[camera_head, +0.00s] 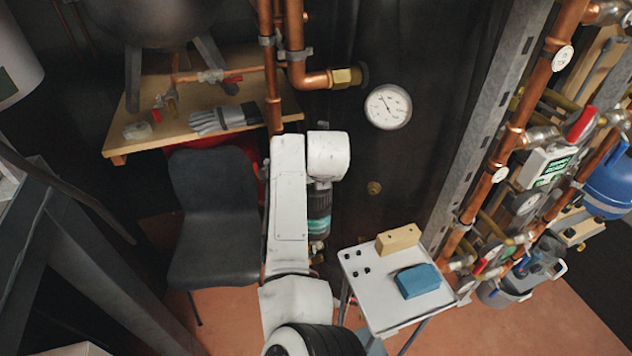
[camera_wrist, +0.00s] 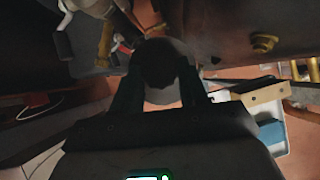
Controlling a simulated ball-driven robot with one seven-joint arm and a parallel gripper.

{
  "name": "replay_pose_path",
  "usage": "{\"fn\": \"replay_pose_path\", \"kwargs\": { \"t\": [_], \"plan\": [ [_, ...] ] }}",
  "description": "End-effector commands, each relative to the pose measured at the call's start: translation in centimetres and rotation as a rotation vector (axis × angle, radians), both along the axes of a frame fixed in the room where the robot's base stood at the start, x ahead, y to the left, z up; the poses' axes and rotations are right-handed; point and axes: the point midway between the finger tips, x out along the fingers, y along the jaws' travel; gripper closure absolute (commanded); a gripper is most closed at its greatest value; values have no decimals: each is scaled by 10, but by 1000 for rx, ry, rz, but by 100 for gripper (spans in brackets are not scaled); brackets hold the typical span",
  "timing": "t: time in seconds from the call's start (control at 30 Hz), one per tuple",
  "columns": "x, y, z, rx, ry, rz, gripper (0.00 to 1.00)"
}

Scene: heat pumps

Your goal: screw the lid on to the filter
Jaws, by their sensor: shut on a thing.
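In the wrist view my gripper (camera_wrist: 160,82) has its two dark fingers on either side of a dark round piece (camera_wrist: 160,62), which looks like the lid. The fingers are shut on it. The piece is in shadow, and I cannot tell whether it touches anything beyond it. I cannot make out the filter for sure; copper and brass pipe parts (camera_wrist: 106,42) show just left of the held piece. In the head view my white arm hides most of the gripper and what it holds; small brass parts show below my teal and black wrist.
A dark chair (camera_head: 214,215) stands close on the left. A bench (camera_head: 150,141) bears gloves (camera_head: 222,120). Copper pipes (camera_head: 490,180) line the right.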

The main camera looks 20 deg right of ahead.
Motion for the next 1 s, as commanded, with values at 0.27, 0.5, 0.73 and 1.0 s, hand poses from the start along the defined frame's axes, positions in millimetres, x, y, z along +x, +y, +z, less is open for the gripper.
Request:
{"fn": "replay_pose_path", "kwargs": {
  "t": [0.27,0.5,0.73,1.0],
  "plan": [
    [4,-1,8,-2,-19,-7,93],
    [2,0,5,0,-10,-4,36],
    [1,0,2,0,-5,-3,27],
    [-5,2,9,0,-5,-3,27]
  ]
}}
